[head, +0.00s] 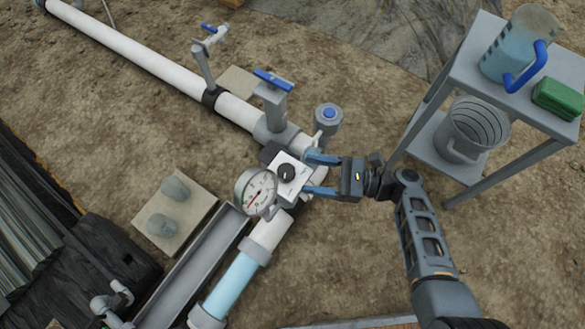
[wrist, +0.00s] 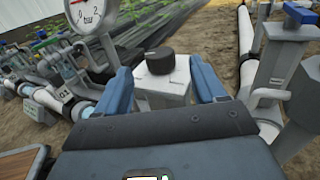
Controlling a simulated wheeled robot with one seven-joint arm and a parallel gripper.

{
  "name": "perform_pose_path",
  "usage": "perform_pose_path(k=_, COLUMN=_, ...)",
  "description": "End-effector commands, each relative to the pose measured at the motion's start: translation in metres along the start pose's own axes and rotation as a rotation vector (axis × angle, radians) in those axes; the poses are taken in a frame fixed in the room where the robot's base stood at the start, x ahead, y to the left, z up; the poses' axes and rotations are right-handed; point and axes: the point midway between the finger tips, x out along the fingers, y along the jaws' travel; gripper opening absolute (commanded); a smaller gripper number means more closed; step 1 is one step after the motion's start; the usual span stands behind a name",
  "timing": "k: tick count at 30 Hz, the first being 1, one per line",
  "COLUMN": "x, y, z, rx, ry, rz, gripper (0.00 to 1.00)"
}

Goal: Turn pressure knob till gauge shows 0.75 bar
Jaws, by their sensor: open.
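The black pressure knob (head: 287,172) sits on a pale box-shaped regulator (head: 296,184) on the pipe. In the wrist view the knob (wrist: 160,61) stands between the two blue fingers. My gripper (head: 309,174) is open, with one finger on each side of the regulator body; contact cannot be told. The round white gauge (head: 257,192) is just left of the knob. Its red needle points to the lower left, but the reading is too small to tell. In the wrist view the gauge (wrist: 90,14) is cut off at the top, with "bar" and "2" visible.
Blue-handled valves (head: 272,82) rise from the white pipe (head: 140,54) behind. A grey cart (head: 470,68) at right holds a jug (head: 512,50), a green block (head: 558,97) and a bucket (head: 470,133). A grey channel (head: 194,272) runs beside the pipe.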

Motion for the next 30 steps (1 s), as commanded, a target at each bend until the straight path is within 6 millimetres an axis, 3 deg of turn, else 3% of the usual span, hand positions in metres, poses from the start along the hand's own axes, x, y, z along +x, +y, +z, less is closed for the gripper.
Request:
perform_pose_path(k=9, x=0.045, y=0.001, z=-0.002, rx=-0.001, ry=0.002, rz=0.003, gripper=0.7)
perform_pose_path(k=21, x=0.055, y=0.001, z=0.0, rx=-0.001, ry=0.001, rz=0.0, gripper=0.7)
perform_pose_path(k=30, x=0.055, y=0.001, z=-0.001, rx=-0.001, ry=0.002, rz=0.0, gripper=0.43)
